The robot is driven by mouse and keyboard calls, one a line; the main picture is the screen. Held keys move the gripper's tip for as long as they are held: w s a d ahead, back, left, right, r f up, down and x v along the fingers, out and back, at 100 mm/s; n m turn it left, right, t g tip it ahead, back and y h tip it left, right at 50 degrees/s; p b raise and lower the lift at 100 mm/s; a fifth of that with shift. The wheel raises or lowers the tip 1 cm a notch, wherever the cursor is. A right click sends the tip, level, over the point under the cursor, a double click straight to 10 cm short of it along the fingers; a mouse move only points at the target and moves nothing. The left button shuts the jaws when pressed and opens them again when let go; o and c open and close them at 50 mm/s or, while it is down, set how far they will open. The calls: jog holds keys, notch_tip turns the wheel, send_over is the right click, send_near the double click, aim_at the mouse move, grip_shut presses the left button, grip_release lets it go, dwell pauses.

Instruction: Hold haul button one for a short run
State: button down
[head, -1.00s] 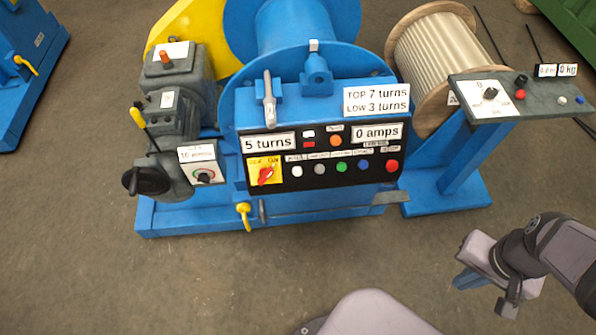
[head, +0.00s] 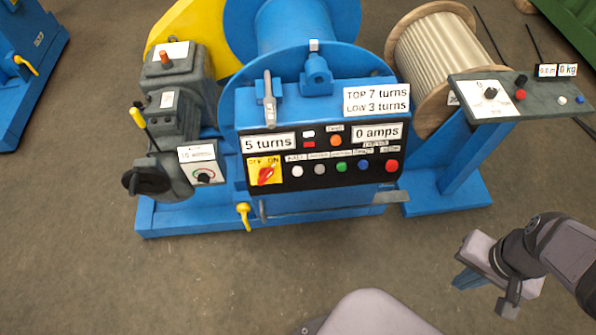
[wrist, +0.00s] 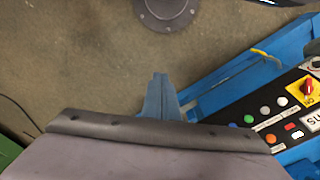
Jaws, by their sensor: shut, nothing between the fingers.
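The blue winch's black control panel (head: 320,185) is at the middle of the head view. It has a row of round buttons: white (head: 297,171), grey (head: 319,169), green (head: 341,167), blue (head: 363,165) and red (head: 392,165). Their small labels are too blurred to read surely. The panel reads "5 turns" and "0 amps". My gripper (head: 465,280) is shut and empty, low at the right, well away from the panel and touching nothing. In the wrist view its closed blue fingers (wrist: 160,82) point over bare floor, with the panel (wrist: 265,120) to their right.
A yellow and red rotary switch (head: 265,172) is left of the buttons. A grey motor (head: 180,75) with levers stands left. A rope spool (head: 430,60) and a separate small control desk (head: 512,95) stand right. The floor (head: 250,285) before the winch is clear.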

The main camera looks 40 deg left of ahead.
jog(key=w+a+f+n+t+h+b, duration=0.3)
jog(key=w+a+f+n+h+b, duration=0.15)
jog(key=a+n, duration=0.45)
jog(key=w+a+f+n+t+h+b, duration=0.35)
jog(key=a+f+n, duration=0.35)
jog(key=n, duration=0.4)
jog(key=s+a+f+n+t+y+b, duration=0.1)
jog(key=s+a+n+t+y, duration=0.1)
jog(key=a, duration=0.6)
jog(key=s+a+f+n+t+y+b, duration=0.1)
jog(key=s+a+f+n+t+y, duration=0.1)
jog(key=a+n, duration=0.4)
jog(key=s+a+f+n+t+y+b, duration=0.1)
jog(key=s+a+n+t+y, duration=0.3)
jog(key=a, duration=0.7)
jog(key=shift+s+a+f+t, duration=0.2)
jog(key=shift+s+f+t, duration=0.1)
jog(key=shift+t, duration=0.45)
jog(key=shift+w, duration=0.1)
